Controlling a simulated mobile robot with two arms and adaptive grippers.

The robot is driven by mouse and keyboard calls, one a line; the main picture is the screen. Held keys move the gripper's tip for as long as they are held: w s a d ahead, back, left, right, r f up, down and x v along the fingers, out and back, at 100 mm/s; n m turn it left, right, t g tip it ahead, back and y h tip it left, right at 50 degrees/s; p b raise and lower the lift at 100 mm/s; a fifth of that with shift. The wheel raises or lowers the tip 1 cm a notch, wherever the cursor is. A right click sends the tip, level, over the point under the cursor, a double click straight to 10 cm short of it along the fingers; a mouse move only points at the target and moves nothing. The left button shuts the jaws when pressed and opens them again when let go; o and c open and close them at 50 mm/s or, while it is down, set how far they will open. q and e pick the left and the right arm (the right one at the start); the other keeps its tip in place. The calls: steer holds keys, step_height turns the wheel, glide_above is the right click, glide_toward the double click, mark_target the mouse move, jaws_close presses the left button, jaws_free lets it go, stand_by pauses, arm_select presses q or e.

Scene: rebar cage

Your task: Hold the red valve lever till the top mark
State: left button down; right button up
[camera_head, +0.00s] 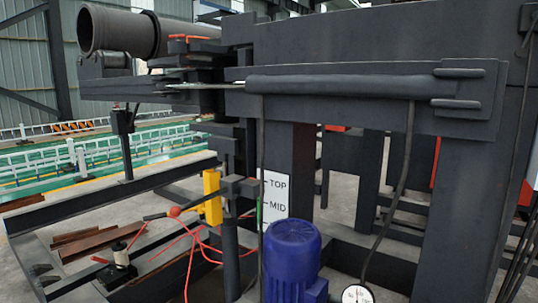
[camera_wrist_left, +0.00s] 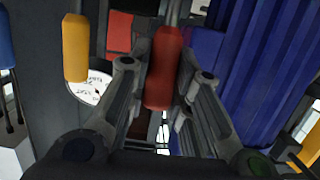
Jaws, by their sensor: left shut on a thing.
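In the left wrist view, the red valve lever (camera_wrist_left: 163,72) has a red grip that stands between the two fingers of my left gripper (camera_wrist_left: 164,90). The fingers are shut on the grip from both sides. In the head view, a white plate (camera_head: 275,196) carries the TOP mark above the MID mark. A thin lever with a red knob (camera_head: 174,211) is left of this plate; I cannot tell whether it is the lever in my gripper. Neither gripper can be made out in the head view. How the held lever stands against the marks cannot be told.
A blue motor (camera_head: 292,262) stands below the plate; a blue finned body (camera_wrist_left: 255,65) is right of my left gripper. A yellow handle (camera_wrist_left: 75,48) and a round gauge (camera_wrist_left: 91,90) are to its left. Red hoses (camera_head: 190,245) hang under a yellow block (camera_head: 212,197).

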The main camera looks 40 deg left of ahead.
arm_select(q)
steer(key=shift+r, duration=0.1)
steer(key=shift+w+r+p, duration=0.15)
steer(key=shift+r+p, duration=0.05)
steer(key=shift+p, duration=0.1)
steer(key=w+g+p, duration=0.1)
steer(key=p, duration=0.1)
steer(key=w+r+g+p, duration=0.1)
steer(key=shift+w+a+p, duration=0.1)
steer(key=shift+p, duration=0.25)
steer(key=c, duration=1.7)
jaws_free()
steer(key=shift+f, duration=0.55)
steer(key=shift+o, duration=1.4)
steer(key=shift+b, duration=0.3)
steer(key=shift+o, duration=0.3)
steer(key=shift+r, duration=0.2)
